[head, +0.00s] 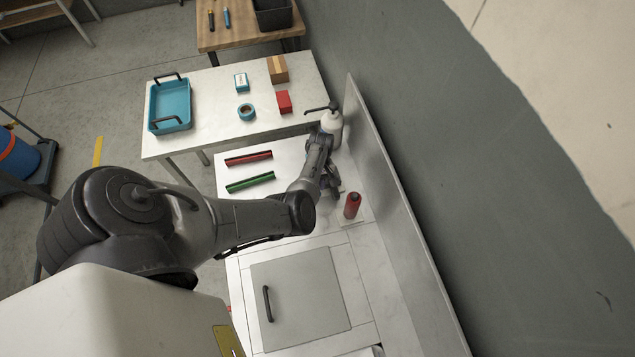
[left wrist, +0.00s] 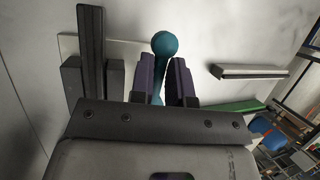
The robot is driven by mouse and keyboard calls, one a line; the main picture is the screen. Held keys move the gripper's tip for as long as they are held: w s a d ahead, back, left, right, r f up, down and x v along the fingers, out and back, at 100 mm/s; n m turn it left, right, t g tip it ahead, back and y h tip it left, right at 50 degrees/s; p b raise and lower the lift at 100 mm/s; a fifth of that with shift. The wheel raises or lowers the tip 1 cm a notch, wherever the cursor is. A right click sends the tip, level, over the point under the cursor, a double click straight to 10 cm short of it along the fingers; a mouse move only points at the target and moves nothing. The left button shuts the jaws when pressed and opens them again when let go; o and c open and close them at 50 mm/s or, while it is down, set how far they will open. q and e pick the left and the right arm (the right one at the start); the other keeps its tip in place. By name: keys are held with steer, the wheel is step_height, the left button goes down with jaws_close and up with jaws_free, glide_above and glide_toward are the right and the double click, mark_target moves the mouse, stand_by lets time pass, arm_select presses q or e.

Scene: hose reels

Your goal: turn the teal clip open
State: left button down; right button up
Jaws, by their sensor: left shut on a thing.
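The teal clip (left wrist: 164,43) shows in the left wrist view as a handle with a round knob end. My left gripper (left wrist: 163,80) is shut on it, with one dark finger on each side and the knob sticking out beyond the fingertips. In the head view my left gripper (head: 329,188) is low over the white counter near the wall panel; the clip is hidden there behind my arm. Beside the fingers, a dark upright bar (left wrist: 91,50) stands on a pale plate in the left wrist view. My right gripper is not in view.
A red bar (head: 248,158) and a green bar (head: 250,182) lie on the counter. The wall panel (head: 395,190) bounds the right side.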

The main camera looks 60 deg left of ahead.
arm_select(q)
steer(key=shift+s+d+f, duration=0.15)
steer(key=shift+d+f, duration=0.1)
steer(key=shift+f, duration=0.25)
steer(key=c, duration=1.1)
jaws_free()
steer(key=shift+w+r, duration=0.1)
steer(key=shift+w, duration=0.1)
steer(key=shift+c, duration=0.2)
steer(key=shift+o, duration=0.2)
steer(key=shift+s+d, duration=0.25)
steer(key=shift+w+a+r, duration=0.25)
steer(key=shift+a+r, duration=0.05)
steer(key=shift+r, duration=0.05)
steer(key=v, duration=1.2)
steer(key=shift+r, duration=0.35)
steer(key=shift+c, duration=0.2)
